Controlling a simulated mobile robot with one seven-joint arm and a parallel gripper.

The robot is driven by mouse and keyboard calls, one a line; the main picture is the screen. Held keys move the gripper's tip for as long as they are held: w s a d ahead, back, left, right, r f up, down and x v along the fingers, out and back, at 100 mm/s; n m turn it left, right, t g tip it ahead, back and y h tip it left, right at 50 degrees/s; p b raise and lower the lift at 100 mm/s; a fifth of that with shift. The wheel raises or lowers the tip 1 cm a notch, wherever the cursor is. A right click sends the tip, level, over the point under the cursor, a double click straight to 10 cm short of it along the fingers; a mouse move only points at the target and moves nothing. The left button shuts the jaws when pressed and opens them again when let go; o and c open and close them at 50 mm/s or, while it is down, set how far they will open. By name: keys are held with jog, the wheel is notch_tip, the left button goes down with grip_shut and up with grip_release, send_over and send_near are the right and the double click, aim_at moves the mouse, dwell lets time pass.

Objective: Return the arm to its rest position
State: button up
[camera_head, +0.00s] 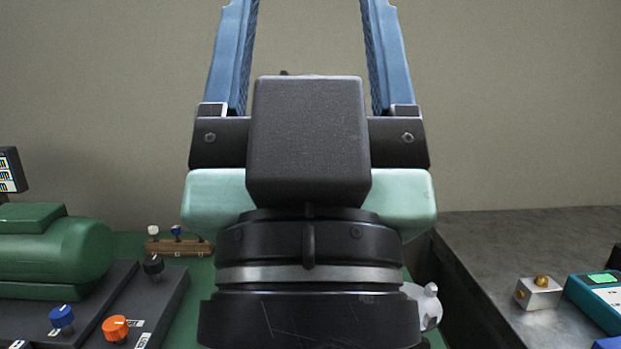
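My gripper (308,20) fills the middle of the head view and points up, in front of the wall. Its two blue fingers stand wide apart, with only bare wall showing between them. The fingertips run out of the top of the frame. The black camera-like block and the black and silver wrist below it are mine. They hide the middle of the bench behind.
At left on the green bench are a green rounded machine (60,250), a dark panel with a blue knob (62,317) and an orange knob (115,328), and a wooden rack (178,247). At right, a grey surface (530,240) holds a metal block (538,294) and a teal device (598,300).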

notch_tip(320, 180, up, 25)
jog(key=p, duration=2.2)
jog(key=shift+p, duration=0.35)
